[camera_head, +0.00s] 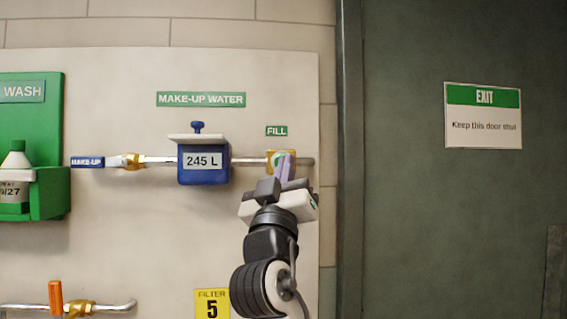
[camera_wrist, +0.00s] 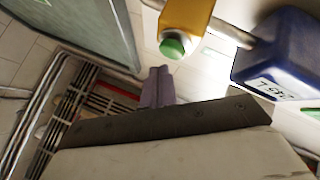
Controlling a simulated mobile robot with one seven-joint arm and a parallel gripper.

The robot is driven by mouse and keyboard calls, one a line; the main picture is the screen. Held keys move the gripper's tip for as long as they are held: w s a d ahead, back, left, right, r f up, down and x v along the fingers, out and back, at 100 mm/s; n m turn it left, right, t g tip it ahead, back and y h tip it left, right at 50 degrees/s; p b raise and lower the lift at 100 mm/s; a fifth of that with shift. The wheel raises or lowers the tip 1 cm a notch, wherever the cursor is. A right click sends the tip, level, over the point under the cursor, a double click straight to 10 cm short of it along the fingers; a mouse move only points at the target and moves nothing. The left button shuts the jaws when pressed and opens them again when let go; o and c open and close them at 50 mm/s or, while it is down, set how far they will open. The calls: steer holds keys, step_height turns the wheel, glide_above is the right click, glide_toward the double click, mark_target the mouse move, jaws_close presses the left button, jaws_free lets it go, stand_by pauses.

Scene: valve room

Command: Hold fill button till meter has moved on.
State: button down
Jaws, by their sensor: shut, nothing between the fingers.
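The green fill button (camera_wrist: 172,47) sticks out of a small brass-yellow housing (camera_head: 273,156) on the make-up pipe, under the FILL label (camera_head: 277,131). The blue meter (camera_head: 203,165) to its left reads 245 L; it also shows tilted in the wrist view (camera_wrist: 268,52), its digits hard to read there. My gripper (camera_head: 286,158) is shut and empty, its pale purple fingers in front of the housing and partly covering the button in the head view. In the wrist view the fingertips (camera_wrist: 159,70) are close to the button, with a small gap showing in the picture.
A green wash station with a bottle (camera_head: 15,170) hangs at the left. An orange-handled valve (camera_head: 56,298) and a yellow FILTER 5 sign (camera_head: 212,304) are lower down. A dark door with an exit sign (camera_head: 483,115) stands at the right.

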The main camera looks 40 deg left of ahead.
steer(key=shift+w+a, duration=0.1)
steer(key=shift+w, duration=0.05)
steer(key=shift+w+a, duration=0.15)
steer(key=shift+a, duration=0.05)
steer(key=shift+w+a, duration=0.35)
steer(key=shift+a, duration=0.1)
stand_by(1.0)
steer(key=shift+d, duration=0.1)
stand_by(0.8)
steer(key=shift+s+d, duration=0.6)
steer(key=shift+d, duration=0.05)
steer(key=s+d, duration=0.3)
steer(key=shift+s+d+b, duration=0.15)
steer(key=shift+d+b, duration=0.25)
stand_by(0.5)
